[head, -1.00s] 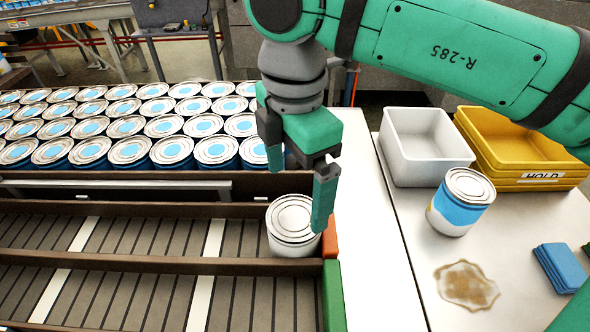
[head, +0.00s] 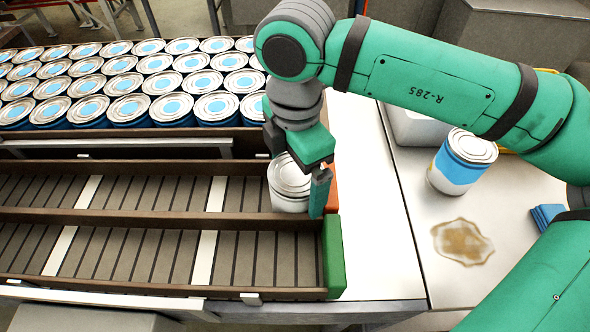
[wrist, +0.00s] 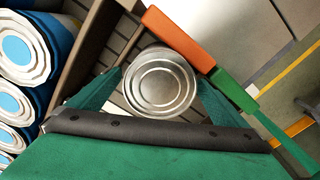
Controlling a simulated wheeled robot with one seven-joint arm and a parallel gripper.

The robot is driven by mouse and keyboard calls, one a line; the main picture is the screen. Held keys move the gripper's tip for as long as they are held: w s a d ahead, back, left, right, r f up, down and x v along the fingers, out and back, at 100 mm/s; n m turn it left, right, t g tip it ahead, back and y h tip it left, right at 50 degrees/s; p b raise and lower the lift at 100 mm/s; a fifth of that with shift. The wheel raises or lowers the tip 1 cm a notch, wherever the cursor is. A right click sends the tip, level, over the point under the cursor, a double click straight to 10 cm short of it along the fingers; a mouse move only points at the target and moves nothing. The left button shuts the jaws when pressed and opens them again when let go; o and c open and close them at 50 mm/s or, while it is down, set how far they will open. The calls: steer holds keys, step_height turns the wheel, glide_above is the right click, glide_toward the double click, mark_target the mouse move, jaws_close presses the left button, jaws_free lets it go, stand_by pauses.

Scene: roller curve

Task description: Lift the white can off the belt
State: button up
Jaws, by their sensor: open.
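The white can (head: 289,183) stands upright at the right end of the upper belt lane (head: 150,190), against the orange end block (head: 331,190). In the wrist view the can's silver lid (wrist: 160,82) sits between my two green fingers. My gripper (head: 295,176) is open and lowered around the can, with one finger at its right side. The other finger is mostly hidden in the head view. In the wrist view a narrow gap seems to show beside the can, but contact is hard to tell.
Brown rails (head: 150,216) border the lane, and a green block (head: 333,256) ends the lower lane. Rows of blue-topped cans (head: 130,107) fill the belt behind. A blue-and-white can (head: 462,162) and a brown spill (head: 462,241) are on the right table.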

steer(key=c, duration=1.3)
steer(key=shift+d+r, duration=0.1)
steer(key=shift+r, duration=0.1)
steer(key=shift+r, duration=5.3)
